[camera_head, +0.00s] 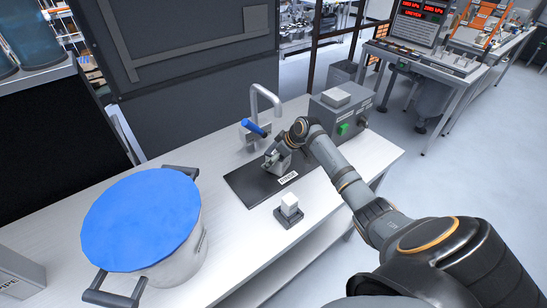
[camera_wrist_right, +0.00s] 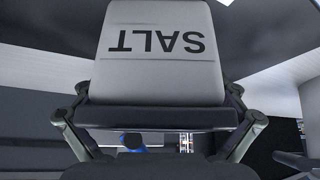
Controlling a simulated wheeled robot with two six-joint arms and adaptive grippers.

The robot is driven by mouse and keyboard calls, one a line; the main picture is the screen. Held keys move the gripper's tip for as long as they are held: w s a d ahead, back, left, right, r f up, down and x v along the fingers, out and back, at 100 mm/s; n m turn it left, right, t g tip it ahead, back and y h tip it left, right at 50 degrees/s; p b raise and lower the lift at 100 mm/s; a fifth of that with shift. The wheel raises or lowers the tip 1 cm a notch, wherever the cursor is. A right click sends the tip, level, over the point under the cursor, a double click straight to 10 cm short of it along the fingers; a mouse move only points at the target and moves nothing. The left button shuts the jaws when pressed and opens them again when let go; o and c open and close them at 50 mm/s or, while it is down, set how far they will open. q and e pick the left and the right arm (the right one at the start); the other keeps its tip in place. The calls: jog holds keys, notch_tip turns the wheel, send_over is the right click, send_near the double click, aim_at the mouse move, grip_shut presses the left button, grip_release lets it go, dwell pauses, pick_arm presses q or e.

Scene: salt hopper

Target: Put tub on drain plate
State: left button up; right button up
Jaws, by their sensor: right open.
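The white tub marked SALT (camera_wrist_right: 155,70) fills the upper middle of the right wrist view, its lettering upside down, with a dark band along its lower edge. My right gripper (camera_wrist_right: 158,125) is open, its fingers to either side of the tub; I cannot tell whether they touch it. In the head view my right gripper (camera_head: 274,158) is low over the dark drain plate (camera_head: 248,186) set in the bench, below the tap. The gripper and wrist hide most of the tub there, so its exact seating is unclear. My left gripper is out of view.
A large pot with a blue lid (camera_head: 142,218) stands on the left of the bench. A tap with a blue handle (camera_head: 254,128) rises behind the plate. A small white block on a dark base (camera_head: 289,207) stands in front. A grey control box (camera_head: 340,112) is at right.

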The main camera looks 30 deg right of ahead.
jog(key=shift+s+d+r, duration=0.15)
jog(key=shift+d+r, duration=0.05)
jog(key=shift+r, duration=0.1)
jog(key=b+v, duration=0.1)
jog(key=v, duration=1)
jog(key=shift+r, duration=0.2)
jog(key=shift+s, duration=0.15)
